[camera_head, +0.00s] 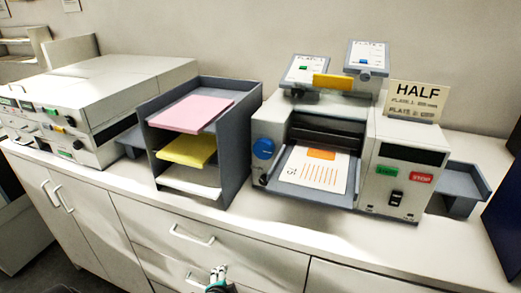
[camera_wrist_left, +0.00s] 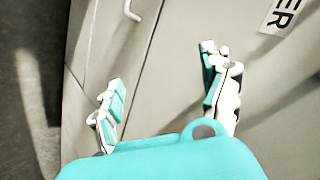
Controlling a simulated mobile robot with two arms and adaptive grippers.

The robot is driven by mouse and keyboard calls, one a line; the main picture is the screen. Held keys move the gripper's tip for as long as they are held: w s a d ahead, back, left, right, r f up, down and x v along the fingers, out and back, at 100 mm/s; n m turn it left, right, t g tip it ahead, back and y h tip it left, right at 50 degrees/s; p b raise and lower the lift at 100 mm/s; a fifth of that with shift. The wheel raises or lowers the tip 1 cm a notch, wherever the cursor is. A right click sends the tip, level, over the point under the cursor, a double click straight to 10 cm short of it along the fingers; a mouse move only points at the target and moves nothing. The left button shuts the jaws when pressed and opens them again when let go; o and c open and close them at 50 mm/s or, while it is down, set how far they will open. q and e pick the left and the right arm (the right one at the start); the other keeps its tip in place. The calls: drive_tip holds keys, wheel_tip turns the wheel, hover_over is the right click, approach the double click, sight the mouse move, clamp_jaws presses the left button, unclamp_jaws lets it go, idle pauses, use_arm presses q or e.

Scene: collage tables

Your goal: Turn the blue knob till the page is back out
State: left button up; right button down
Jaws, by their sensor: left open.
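The blue knob (camera_head: 263,148) is on the left side of the grey-and-white press (camera_head: 391,160) in the head view. A white page (camera_head: 312,171) with an orange block and orange stripes lies on the press's front tray, below the dark rollers (camera_head: 327,130). My left gripper (camera_head: 219,272) shows at the bottom edge of the head view, in front of the drawers, well below and left of the knob. In the left wrist view my left gripper (camera_wrist_left: 162,65) is open and empty, with cabinet fronts behind it. My right gripper is not in view.
A grey paper rack (camera_head: 247,135) with pink, yellow and white sheets stands left of the press. A card reading HALF (camera_head: 418,98) stands on top of the press. Green and red STOP (camera_head: 420,178) buttons are on its front. The counter's front edge lies above my left gripper.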

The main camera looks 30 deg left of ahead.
use_arm(q)
wheel_tip(320, 180, up, 14)
drive_tip(key=w+d+f+t, duration=0.1)
drive_tip(key=w+d+t, duration=0.1)
drive_tip(key=m+t, duration=0.7)
drive_tip(key=t, duration=0.1)
approach(261, 151)
drive_tip(key=shift+n, duration=0.3)
drive_tip(key=p+x, duration=0.6)
drive_tip(key=x, duration=0.1)
drive_tip(key=shift+w+a+r, duration=0.1)
drive_tip(key=shift+w+r, duration=0.05)
drive_tip(key=shift+w, duration=0.2)
drive_tip(key=shift+w+a, duration=0.1)
drive_tip(key=shift+w, duration=0.55)
drive_tip(key=shift+c, duration=0.4)
drive_tip(key=c, duration=1.1)
drive_tip(key=shift+m, duration=0.4)
